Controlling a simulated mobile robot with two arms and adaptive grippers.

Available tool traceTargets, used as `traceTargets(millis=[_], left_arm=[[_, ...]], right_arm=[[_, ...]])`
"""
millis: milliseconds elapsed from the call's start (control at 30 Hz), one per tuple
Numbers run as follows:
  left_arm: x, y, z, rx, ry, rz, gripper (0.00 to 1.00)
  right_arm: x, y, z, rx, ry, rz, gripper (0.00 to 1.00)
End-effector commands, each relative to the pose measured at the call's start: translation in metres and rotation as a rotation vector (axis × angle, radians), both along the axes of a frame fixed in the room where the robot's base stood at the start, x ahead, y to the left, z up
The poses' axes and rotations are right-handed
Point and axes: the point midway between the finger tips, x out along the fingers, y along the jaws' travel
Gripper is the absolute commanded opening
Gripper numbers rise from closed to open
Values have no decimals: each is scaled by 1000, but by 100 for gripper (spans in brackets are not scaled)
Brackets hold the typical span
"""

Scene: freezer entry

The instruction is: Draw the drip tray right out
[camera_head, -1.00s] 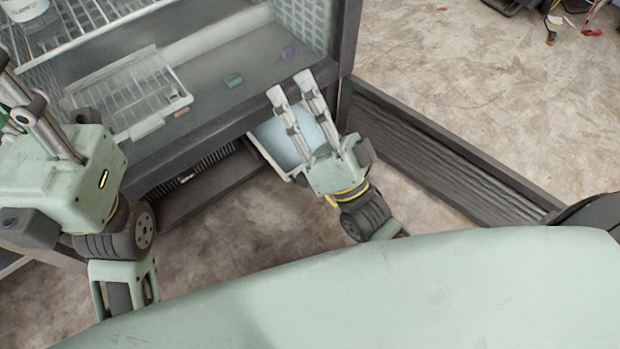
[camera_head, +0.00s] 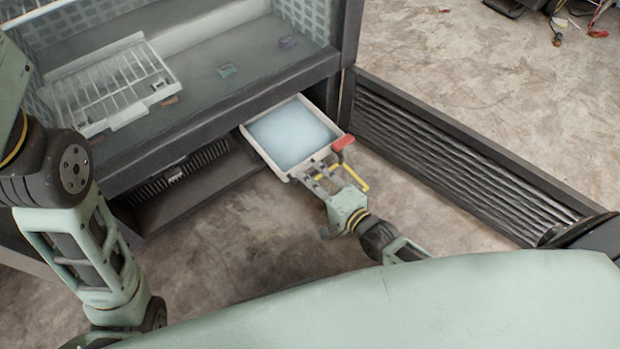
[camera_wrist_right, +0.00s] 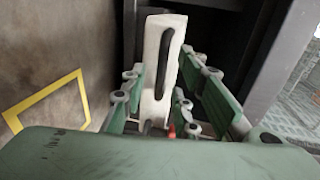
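The drip tray (camera_head: 322,151) has a white rim and pale blue inside. It sticks out from under the cabinet, its back edge at the cabinet's base. My right gripper (camera_head: 318,181) is at its front edge, fingers pointing at it. In the right wrist view, the tray's white front (camera_wrist_right: 160,70) with a dark slot shows between the fingers of this gripper (camera_wrist_right: 165,75). The fingers look spread, one on either side; firm contact is not clear. A red part (camera_head: 343,143) sits at the tray's right front corner. My left arm is at the left edge, its gripper out of frame.
The freezer cabinet (camera_head: 225,112) stands behind the tray, with a wire rack (camera_head: 110,85) inside. A dark ribbed panel (camera_head: 440,150) lies right of the tray. A yellow outline (camera_head: 350,178) is beside my right gripper. Floor in front is clear.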

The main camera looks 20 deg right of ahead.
Motion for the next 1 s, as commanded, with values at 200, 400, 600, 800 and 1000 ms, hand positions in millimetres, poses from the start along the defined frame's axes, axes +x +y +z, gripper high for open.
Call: traceTargets(millis=[200, 400, 600, 800, 1000], left_arm=[[-10, -1, 2, 2, -35, 1, 40], [-11, -1, 4, 2, -37, 2, 40], [-11, -1, 4, 2, -37, 2, 40], [-11, -1, 4, 3, -37, 1, 40], [-11, -1, 3, 3, -37, 1, 40]], right_arm=[[18, 6, -5, 1, 0, 0, 28], [20, 7, -4, 0, 0, 0, 28], [19, 7, -4, 0, -1, 0, 17], [19, 7, -4, 0, 1, 0, 0], [18, 7, -6, 0, 4, 0, 0]])
